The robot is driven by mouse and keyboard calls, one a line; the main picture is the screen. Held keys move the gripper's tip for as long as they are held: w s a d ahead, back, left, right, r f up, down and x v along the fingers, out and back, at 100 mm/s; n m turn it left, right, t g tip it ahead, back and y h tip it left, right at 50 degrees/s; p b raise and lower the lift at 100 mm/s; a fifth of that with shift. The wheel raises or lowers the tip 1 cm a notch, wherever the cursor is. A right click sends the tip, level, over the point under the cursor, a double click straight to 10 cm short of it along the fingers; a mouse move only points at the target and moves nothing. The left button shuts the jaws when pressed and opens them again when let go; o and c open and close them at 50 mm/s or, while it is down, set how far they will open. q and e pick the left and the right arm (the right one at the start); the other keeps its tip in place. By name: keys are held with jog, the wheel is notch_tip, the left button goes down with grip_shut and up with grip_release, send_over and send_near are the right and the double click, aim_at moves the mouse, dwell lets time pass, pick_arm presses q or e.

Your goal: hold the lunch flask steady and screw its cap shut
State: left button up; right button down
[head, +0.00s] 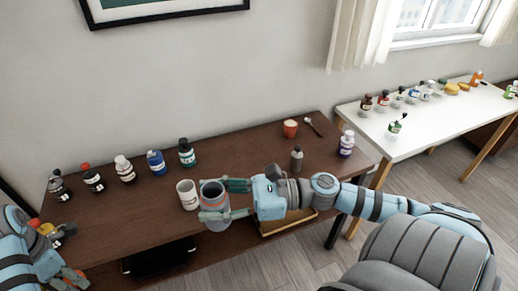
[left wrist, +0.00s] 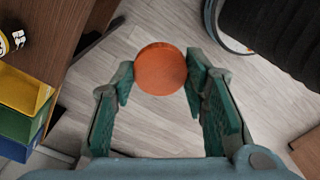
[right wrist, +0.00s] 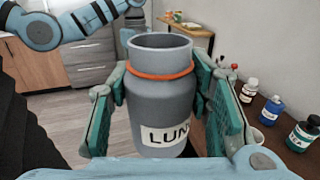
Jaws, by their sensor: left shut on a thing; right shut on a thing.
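The lunch flask (head: 214,218) is a grey jar with an open mouth, an orange ring below its neck and a white label. My right gripper (head: 224,199) is shut around its body from the right; the flask stands upright. It fills the middle of the right wrist view (right wrist: 160,105), its label partly hidden by a finger. I cannot tell whether its base touches the table. The round orange cap (left wrist: 161,69) is between the fingertips of my left gripper (left wrist: 160,78), above the floor. In the head view, the left gripper (head: 72,281) is at the lower left, well apart from the flask.
A white mug (head: 187,195) stands just left of the flask on the brown table (head: 135,215). Several bottles line the table's back left.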

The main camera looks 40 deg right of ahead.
pick_arm(q)
jog(key=shift+f, duration=0.15)
jog(key=shift+f+b, duration=0.2)
jog(key=shift+b, duration=0.15)
pick_arm(e)
jog(key=w+d+f+m+t+h, duration=0.2)
jog(key=w+d+m+h, duration=0.3)
jog(key=w+d, duration=0.5)
jog(key=w+d+f+m+t+h, duration=0.3)
jog(key=w+d+m+t+h, duration=0.2)
jog(key=d, duration=0.9)
jog(key=w+h, duration=0.3)
jog(key=w, duration=0.2)
jog(key=shift+f+t+h, duration=0.25)
jog(key=shift+t+h, duration=0.05)
